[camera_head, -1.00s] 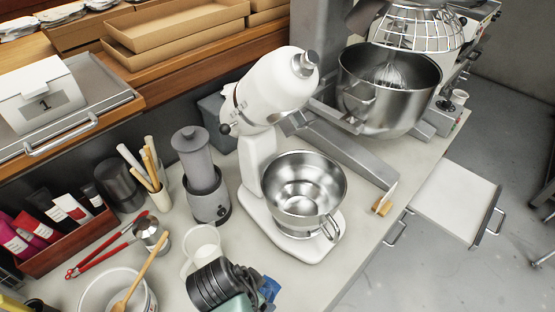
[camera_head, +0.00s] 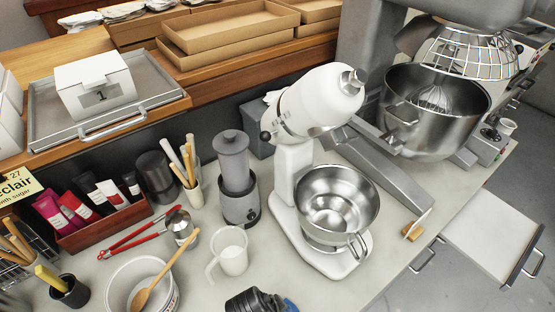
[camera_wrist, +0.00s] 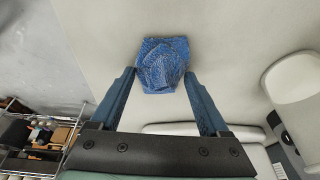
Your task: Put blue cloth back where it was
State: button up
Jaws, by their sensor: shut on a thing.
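The blue cloth (camera_wrist: 163,62) is a small crumpled, speckled piece between the two blue fingertips of my gripper (camera_wrist: 161,77) in the wrist view. My gripper is shut on it, with the pale counter surface behind it. In the head view, only the dark end of my arm shows at the bottom edge, in front of the white jug (camera_head: 231,252). A small blue patch shows beside it there; I cannot tell whether it is cloth or finger.
A white stand mixer with a steel bowl (camera_head: 337,203) stands right of the jug. A grey blender (camera_head: 237,180), a white pot (camera_head: 140,287) with a wooden spoon and a red box of tubes (camera_head: 92,228) crowd the left. Bare counter (camera_head: 395,255) lies right of the mixer.

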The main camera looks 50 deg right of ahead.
jog(key=shift+f, duration=0.2)
jog(key=o, duration=1.2)
jog(key=shift+c, duration=0.2)
jog(key=v, duration=1.2)
jog(key=shift+r+b, duration=0.2)
jog(key=shift+b, duration=0.1)
jog(key=shift+w, duration=0.1)
